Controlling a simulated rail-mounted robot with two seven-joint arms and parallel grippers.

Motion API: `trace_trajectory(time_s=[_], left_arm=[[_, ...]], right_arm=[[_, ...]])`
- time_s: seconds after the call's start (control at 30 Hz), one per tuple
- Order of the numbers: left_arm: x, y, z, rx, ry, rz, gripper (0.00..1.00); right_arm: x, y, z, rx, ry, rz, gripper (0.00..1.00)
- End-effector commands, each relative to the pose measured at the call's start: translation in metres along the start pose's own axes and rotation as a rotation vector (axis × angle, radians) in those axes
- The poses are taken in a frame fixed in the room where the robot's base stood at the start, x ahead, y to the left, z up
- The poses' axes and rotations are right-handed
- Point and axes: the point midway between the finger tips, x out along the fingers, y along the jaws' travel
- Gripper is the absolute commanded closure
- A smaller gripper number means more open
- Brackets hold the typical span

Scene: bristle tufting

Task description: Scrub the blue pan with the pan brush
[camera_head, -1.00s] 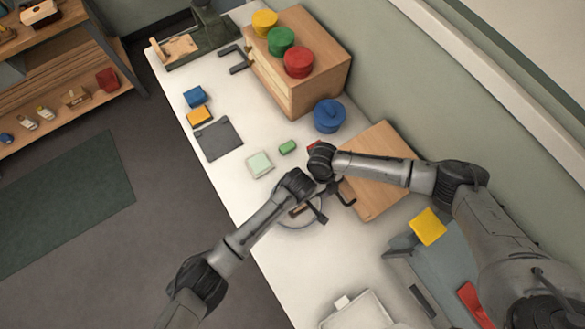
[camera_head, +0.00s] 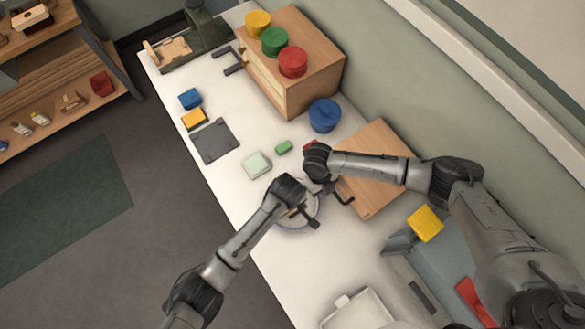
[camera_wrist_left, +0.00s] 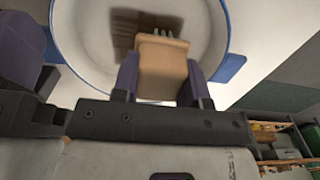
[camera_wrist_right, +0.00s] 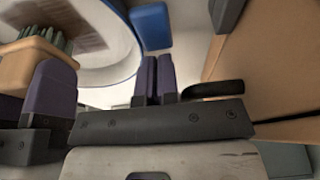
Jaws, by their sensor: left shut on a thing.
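The pan (camera_head: 317,214) is round, pale inside with a blue rim, near the front edge of the white counter, partly hidden by my arms. A brown patch (camera_wrist_left: 126,27) shows on its floor. Whether the bristles touch the pan is unclear. My right gripper (camera_wrist_right: 155,75) has its fingers together and looks empty. It is beside the pan's blue handle tab (camera_wrist_right: 151,25), seemingly apart from it.
A wooden board (camera_head: 375,200) lies right of the pan. A white tray (camera_head: 357,312) is nearer me. A wooden box (camera_head: 310,85) bears coloured round pots.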

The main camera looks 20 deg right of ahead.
Motion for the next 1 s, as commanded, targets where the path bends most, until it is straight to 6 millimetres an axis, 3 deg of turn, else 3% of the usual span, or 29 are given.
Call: trace_trajectory(time_s=[0.37, 1.0], left_arm=[[-0.003, -0.001, -0.001, 0.000, 0.000, 0.000, 0.79], [-0.061, -0.001, -0.001, 0.001, 0.000, -0.001, 0.79]], right_arm=[[0.001, -0.003, 0.000, 0.005, 0.001, -0.005, 1.00], [0.001, -0.004, 0.000, 0.006, 0.001, -0.006, 1.00]])
